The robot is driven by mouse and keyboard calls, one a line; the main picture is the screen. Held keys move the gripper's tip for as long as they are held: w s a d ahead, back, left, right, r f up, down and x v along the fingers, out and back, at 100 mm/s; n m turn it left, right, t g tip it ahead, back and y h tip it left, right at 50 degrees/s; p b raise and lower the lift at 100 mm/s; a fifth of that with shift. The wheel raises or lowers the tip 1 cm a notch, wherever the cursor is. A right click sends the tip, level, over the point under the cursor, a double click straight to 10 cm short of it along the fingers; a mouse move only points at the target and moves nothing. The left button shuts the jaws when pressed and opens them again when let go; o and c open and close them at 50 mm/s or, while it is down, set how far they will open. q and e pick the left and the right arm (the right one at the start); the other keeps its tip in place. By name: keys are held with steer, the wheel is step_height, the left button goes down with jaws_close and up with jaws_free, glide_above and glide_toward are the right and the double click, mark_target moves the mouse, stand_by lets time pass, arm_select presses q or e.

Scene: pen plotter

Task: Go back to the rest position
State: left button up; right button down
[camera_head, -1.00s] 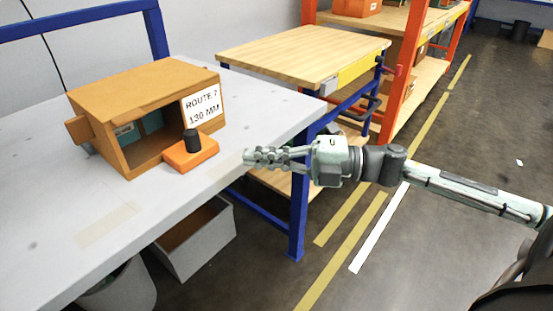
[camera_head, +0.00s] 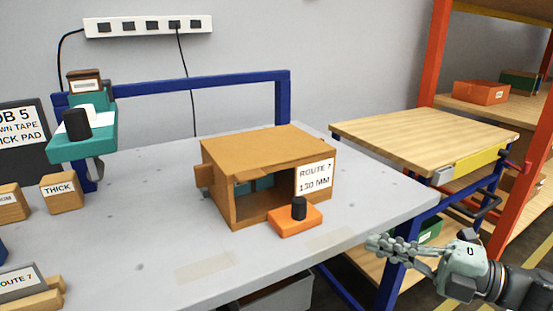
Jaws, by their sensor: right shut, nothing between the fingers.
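My right gripper (camera_head: 385,246) is at the lower right of the head view, shut and empty. It is off the right edge of the grey workbench (camera_head: 150,235), apart from everything on it. My left gripper is not in view. On the bench stands an orange-brown box (camera_head: 268,152) with an open front and a label (camera_head: 315,177) reading "ROUTE ? 130 MM". An orange block (camera_head: 295,222) with a black knob (camera_head: 299,208) sits at its front right corner. The inside of the box is mostly shadowed, with something teal in it.
A teal device (camera_head: 82,142) with a black knob stands at the back left, beside a block labelled "THICK" (camera_head: 62,192). A wooden-topped table (camera_head: 420,138) and orange-framed shelving (camera_head: 432,60) are at the right. The bench's front middle is clear.

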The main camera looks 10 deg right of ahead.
steer(key=w+d+f+m+t+h, duration=0.5)
steer(key=d+f+m+h, duration=0.45)
steer(key=m, duration=0.25)
steer(key=s+d+f+m+g+h, duration=0.1)
steer(key=d+f+m+h, duration=0.1)
steer(key=f+m+h, duration=0.3)
steer(key=s+d+f+m+g+h, duration=0.1)
steer(key=d+f+m, duration=0.1)
steer(key=f, duration=0.4)
steer(key=s+a+f+m+g+h, duration=0.15)
steer(key=s+f+m+g, duration=0.35)
steer(key=f, duration=0.6)
steer(key=s+a+f+m+g+y, duration=0.1)
steer(key=s+a+f+m+g, duration=0.1)
steer(key=s+a+f+g, duration=0.4)
steer(key=s+a+f, duration=0.3)
steer(key=s+f, duration=0.1)
steer(key=s, duration=0.3)
steer(key=shift+a+f+y, duration=0.15)
steer(key=shift+a+y, duration=0.1)
steer(key=shift+y, duration=0.05)
